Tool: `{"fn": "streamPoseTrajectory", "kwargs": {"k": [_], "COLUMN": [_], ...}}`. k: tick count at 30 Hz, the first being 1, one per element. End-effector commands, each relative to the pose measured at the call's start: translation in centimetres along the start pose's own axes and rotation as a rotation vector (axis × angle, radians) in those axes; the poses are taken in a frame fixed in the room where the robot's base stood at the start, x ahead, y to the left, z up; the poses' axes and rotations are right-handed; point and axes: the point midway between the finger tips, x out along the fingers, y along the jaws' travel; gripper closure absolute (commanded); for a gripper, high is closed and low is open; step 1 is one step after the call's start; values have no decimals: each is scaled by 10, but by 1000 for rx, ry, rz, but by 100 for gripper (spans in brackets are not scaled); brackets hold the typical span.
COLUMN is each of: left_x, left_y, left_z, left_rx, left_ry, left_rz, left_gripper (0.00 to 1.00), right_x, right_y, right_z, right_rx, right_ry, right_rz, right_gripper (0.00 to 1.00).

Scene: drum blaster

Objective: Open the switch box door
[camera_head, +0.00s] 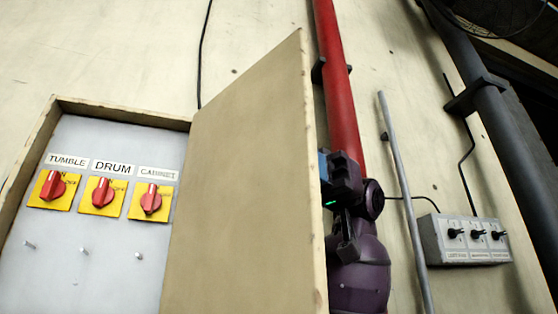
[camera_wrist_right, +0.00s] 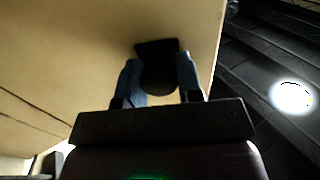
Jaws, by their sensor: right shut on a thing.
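The switch box (camera_head: 150,118) is on the wall at the left of the head view. Its beige door (camera_head: 247,190) stands swung open to the right, so the switch panel inside shows. My right gripper (camera_head: 326,172) is at the door's outer side, by its free edge, partly hidden behind the door. In the right wrist view, the blue fingers of my right gripper (camera_wrist_right: 160,80) are shut on a dark handle (camera_wrist_right: 157,48) on the door's outer face (camera_wrist_right: 90,45). My left gripper is not in view.
Three red switches on yellow plates, labelled TUMBLE, DRUM (camera_head: 103,192) and CABINET, sit inside the box. A red pipe (camera_head: 338,85) runs down behind my right arm. A grey control box (camera_head: 463,240) and a thin grey pipe (camera_head: 405,200) are farther right.

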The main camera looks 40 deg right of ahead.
Motion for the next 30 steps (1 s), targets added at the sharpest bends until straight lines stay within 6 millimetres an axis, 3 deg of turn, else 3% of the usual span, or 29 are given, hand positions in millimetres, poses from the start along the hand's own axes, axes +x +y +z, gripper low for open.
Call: {"fn": "streamPoseTrajectory", "kwargs": {"k": [15, 16, 20, 30], "left_x": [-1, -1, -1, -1], "left_y": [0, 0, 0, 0], "left_z": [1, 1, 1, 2], "left_rx": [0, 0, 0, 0], "left_ry": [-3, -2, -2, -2], "left_rz": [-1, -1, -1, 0], "left_gripper": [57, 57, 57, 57], "right_x": [-6, -6, -5, -8], "right_y": [0, 0, 0, 0], "right_z": [-1, -1, -1, 0], "right_rx": [1, 1, 1, 1], "right_ry": [4, 4, 3, 1], "right_rz": [-15, -15, -15, -14], "right_gripper": [100, 64, 44, 43]}}
